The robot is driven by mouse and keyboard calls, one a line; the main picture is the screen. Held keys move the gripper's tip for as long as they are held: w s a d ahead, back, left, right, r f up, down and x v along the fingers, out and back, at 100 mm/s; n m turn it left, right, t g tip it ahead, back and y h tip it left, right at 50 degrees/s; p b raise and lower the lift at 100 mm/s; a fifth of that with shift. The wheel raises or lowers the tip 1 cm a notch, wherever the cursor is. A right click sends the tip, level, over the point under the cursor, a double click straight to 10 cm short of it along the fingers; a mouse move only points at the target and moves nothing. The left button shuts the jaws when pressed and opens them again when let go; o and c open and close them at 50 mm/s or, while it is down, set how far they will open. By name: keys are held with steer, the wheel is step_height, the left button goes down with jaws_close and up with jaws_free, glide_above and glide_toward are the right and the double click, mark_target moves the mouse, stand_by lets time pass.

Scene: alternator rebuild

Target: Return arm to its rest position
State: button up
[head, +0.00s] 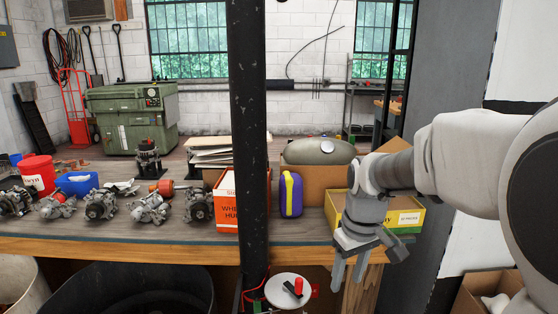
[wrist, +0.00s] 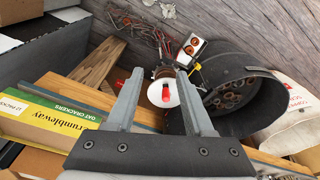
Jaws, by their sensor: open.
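My arm (head: 455,160) reaches in from the right of the head view, bent over the front right end of the workbench. My gripper (head: 349,277) hangs fingers-down by the bench's front edge, just in front of the yellow box. In the wrist view my gripper (wrist: 157,78) has its two grey fingers apart with nothing held between them. Beyond the fingertips, a white disc (wrist: 160,93) with a red part on it lies lower down.
The workbench (head: 110,243) carries several alternators (head: 101,204), an orange-red box (head: 226,205), a purple-yellow item (head: 291,194) and a yellow cracker box (head: 408,217). A black post (head: 247,120) stands in front. Dark bins (head: 130,290) sit below. A grey wall panel (head: 446,90) is behind my arm.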

steer(key=s+r+m+t, duration=0.2)
steer(key=s+r, duration=0.1)
steer(key=s, duration=0.6)
steer(key=s+r+m+t, duration=0.2)
steer(key=s+r+m, duration=0.1)
steer(key=s, duration=0.6)
step_height(320, 180, up, 15)
steer(key=p, duration=1.5)
steer(key=shift+w+d, duration=0.15)
